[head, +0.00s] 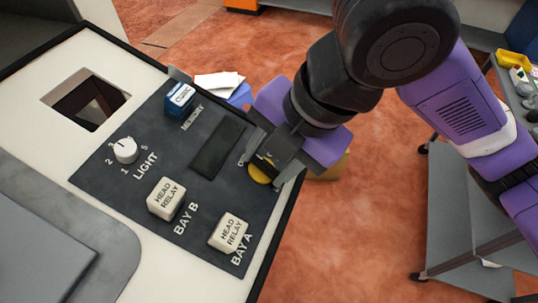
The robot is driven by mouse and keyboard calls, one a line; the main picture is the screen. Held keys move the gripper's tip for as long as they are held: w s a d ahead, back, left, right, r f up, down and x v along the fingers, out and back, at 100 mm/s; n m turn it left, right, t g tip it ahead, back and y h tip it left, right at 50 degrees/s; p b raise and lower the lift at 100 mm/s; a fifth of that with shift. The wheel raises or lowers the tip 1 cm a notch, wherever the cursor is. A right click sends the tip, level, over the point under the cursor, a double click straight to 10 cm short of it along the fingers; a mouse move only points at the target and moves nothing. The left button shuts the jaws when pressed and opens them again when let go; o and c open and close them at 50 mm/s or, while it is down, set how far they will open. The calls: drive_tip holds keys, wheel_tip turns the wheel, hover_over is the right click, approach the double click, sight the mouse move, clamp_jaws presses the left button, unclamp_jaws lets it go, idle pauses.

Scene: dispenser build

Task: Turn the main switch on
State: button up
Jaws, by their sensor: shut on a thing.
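The dark control panel (160,185) lies on a white-topped console. At its right edge is a round yellow base (259,171) with a dark knob (266,163) on it, apparently the main switch. My gripper (272,158) reaches in from the upper right and is shut on this knob, a finger on either side. The fingers and wrist hide much of the switch and most of its lettering. I cannot tell which position it points to.
Nearby on the panel are a white LIGHT dial (125,150), two cream HEAD RELAY blocks (167,199) (229,232), a blue MEMORY piece (180,99) and a dark slot (217,148). A square opening (86,98) is at left. A grey cart (470,200) stands right, beyond open floor.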

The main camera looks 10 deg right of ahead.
drive_tip(key=m+p, duration=0.1)
drive_tip(key=m, duration=0.3)
drive_tip(key=shift+r+m+p, duration=0.15)
drive_tip(key=shift+m+p, duration=0.15)
drive_tip(key=m+p, duration=0.2)
drive_tip(key=m, duration=0.1)
drive_tip(key=shift+m, duration=0.3)
drive_tip(key=m+p, duration=0.2)
drive_tip(key=m, duration=0.1)
drive_tip(key=shift+m, duration=0.3)
drive_tip(key=shift+m+p, duration=0.7)
drive_tip(key=shift+m, duration=1.1)
drive_tip(key=o, duration=1.4)
